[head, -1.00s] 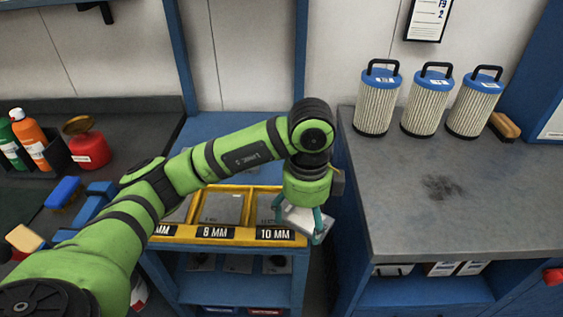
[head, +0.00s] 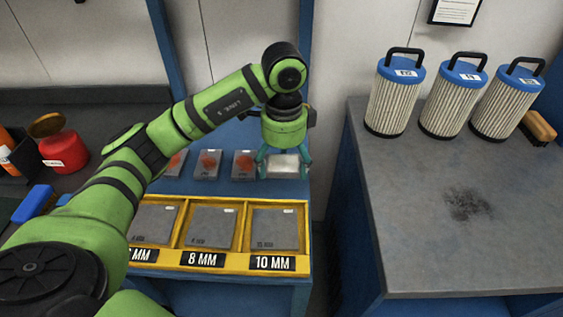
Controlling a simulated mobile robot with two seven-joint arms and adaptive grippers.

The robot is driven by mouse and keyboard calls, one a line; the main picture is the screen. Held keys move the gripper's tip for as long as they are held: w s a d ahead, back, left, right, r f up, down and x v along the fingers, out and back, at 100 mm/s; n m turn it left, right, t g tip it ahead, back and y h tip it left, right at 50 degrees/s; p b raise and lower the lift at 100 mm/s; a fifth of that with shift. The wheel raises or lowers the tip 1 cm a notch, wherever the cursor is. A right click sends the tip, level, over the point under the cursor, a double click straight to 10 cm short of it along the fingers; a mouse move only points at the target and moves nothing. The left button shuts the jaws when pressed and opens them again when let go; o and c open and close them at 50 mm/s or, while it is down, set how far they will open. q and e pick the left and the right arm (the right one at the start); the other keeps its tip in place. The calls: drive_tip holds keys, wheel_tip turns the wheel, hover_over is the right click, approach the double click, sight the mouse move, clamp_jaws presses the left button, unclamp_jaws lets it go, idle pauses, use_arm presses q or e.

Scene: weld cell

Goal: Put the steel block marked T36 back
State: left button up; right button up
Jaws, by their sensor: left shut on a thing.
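My left gripper (head: 284,170) points down with its teal fingers shut on a pale steel block (head: 285,166). The block is level, at the right end of a row of grey blocks with orange-red marks on the blue cart top (head: 225,131). In that row are a left block (head: 175,163), a middle block (head: 208,163) and a right block (head: 243,166), close beside the gripper. I cannot read a T36 mark on the held block, nor tell whether it touches the surface. My right gripper is not in view.
In front of the row is a yellow tray (head: 246,229) with grey plates, its compartments labelled, among them 8 MM and 10 MM. A grey bench (head: 430,230) stands to the right, with three filter cartridges (head: 453,95). A red can (head: 64,152) stands at left.

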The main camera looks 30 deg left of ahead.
sight(283, 155)
use_arm(q)
drive_tip(key=w, duration=0.1)
drive_tip(key=w+a+f, duration=0.1)
drive_tip(key=w+p, duration=0.1)
drive_tip(key=shift+a+f, duration=0.4)
drive_tip(key=w, duration=0.1)
drive_tip(key=w+a+f, duration=0.2)
drive_tip(key=shift+w+f+p, duration=0.25)
drive_tip(key=shift+w+p, duration=0.05)
drive_tip(key=shift+p, duration=0.05)
drive_tip(key=shift+w+a+f, duration=0.3)
drive_tip(key=shift+w+f, duration=0.05)
drive_tip(key=shift+w, duration=0.05)
wheel_tip(283, 155, down, 4)
drive_tip(key=shift+r+p, duration=0.25)
drive_tip(key=shift+p, duration=0.5)
drive_tip(key=shift+f, duration=0.25)
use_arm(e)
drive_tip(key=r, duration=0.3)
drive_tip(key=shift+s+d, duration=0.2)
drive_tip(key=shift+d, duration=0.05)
use_arm(q)
drive_tip(key=shift+f, duration=0.15)
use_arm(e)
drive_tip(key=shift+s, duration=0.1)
use_arm(q)
drive_tip(key=o, duration=1.5)
drive_tip(key=shift+f, duration=0.1)
drive_tip(key=shift+o, duration=0.4)
drive_tip(key=shift+s, duration=0.1)
